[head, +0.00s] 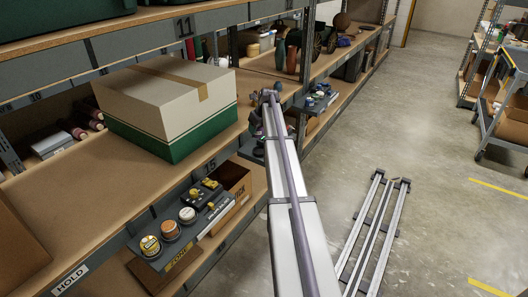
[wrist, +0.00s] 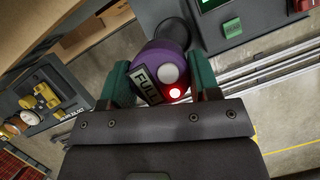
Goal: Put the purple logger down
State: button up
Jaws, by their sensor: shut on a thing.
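The purple logger (wrist: 166,55) is between the two green fingers of my gripper (wrist: 160,78) in the wrist view. The gripper is shut on it. It has a label reading FULL, a pale round button and a glowing red light. A dark round thing (wrist: 175,32) shows just beyond the logger; I cannot tell whether they touch. In the head view my arm reaches along the shelf front, and its far end near the shelf edge is too small and covered to show the logger clearly.
A green and cream box (head: 165,95) stands on the shelf, whose edge carries a HOLD label (head: 72,279). Another small tray (head: 318,100) is farther along. A metal frame (head: 375,230) lies on the floor.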

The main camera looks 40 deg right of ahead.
jog(key=shift+w+d, duration=0.2)
jog(key=shift+d, duration=0.25)
jog(key=shift+w+d, duration=0.2)
jog(key=shift+d, duration=0.25)
notch_tip(320, 180, down, 11)
jog(key=b, duration=1)
jog(key=shift+r+b, duration=0.2)
jog(key=shift+b, duration=0.15)
jog(key=o, duration=0.5)
jog(key=shift+o, duration=1)
jog(key=shift+a, duration=0.1)
jog(key=shift+r, duration=0.1)
jog(key=shift+r+p, duration=0.3)
jog(key=shift+p, duration=0.1)
jog(key=p+v, duration=1.1)
jog(key=v, duration=0.1)
